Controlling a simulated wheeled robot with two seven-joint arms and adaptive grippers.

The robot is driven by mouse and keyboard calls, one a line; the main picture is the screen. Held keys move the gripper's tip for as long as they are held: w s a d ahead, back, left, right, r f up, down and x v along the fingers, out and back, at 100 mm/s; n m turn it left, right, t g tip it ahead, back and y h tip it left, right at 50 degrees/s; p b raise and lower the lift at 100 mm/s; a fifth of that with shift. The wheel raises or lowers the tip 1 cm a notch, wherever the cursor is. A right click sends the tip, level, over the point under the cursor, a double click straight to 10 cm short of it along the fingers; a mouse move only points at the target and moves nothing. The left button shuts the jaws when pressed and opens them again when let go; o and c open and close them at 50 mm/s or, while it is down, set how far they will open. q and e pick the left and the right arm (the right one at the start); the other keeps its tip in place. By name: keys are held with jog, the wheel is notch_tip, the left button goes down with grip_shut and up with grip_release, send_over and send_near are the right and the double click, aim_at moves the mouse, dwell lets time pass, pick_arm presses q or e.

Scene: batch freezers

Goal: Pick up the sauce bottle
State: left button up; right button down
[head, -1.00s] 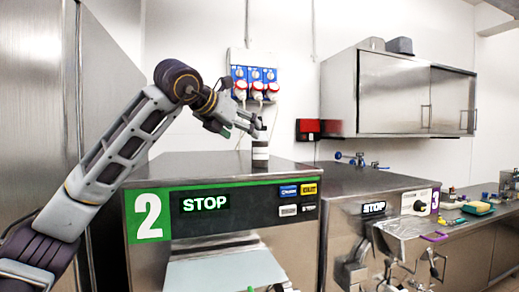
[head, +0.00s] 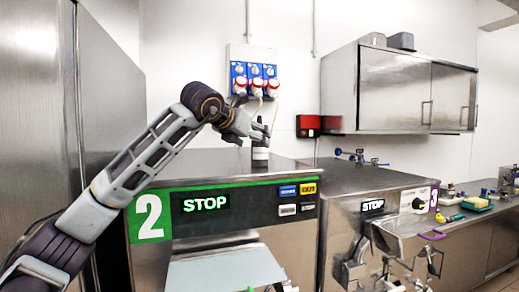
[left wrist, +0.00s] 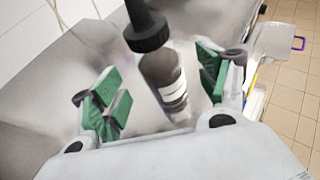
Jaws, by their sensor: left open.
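The sauce bottle (head: 260,154) is dark with a pale label and stands on top of the freezer marked 2 (head: 215,163). In the left wrist view the bottle (left wrist: 166,80) shows its black nozzle cap and lies between the green finger pads. My left gripper (head: 264,132) is open at the bottle's upper part, and it also shows in the left wrist view (left wrist: 160,92). Gaps show on both sides of the bottle, so the pads look apart from it. My right gripper is not clearly in view.
A second freezer (head: 372,180) stands to the right, with a blue tap (head: 355,156) behind it. Red and blue sockets (head: 255,79) hang on the wall behind the bottle. A counter with several small items (head: 480,204) is at far right.

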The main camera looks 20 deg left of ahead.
aim_at(259, 144)
pick_arm(q)
jog(key=shift+w, duration=0.1)
jog(key=shift+p+x, duration=0.95)
jog(key=shift+x, duration=0.6)
jog(key=shift+p+x, duration=0.3)
jog(key=shift+x, duration=0.7)
jog(key=shift+a+f, duration=0.1)
jog(key=shift+f, duration=0.05)
jog(key=c, duration=1.1)
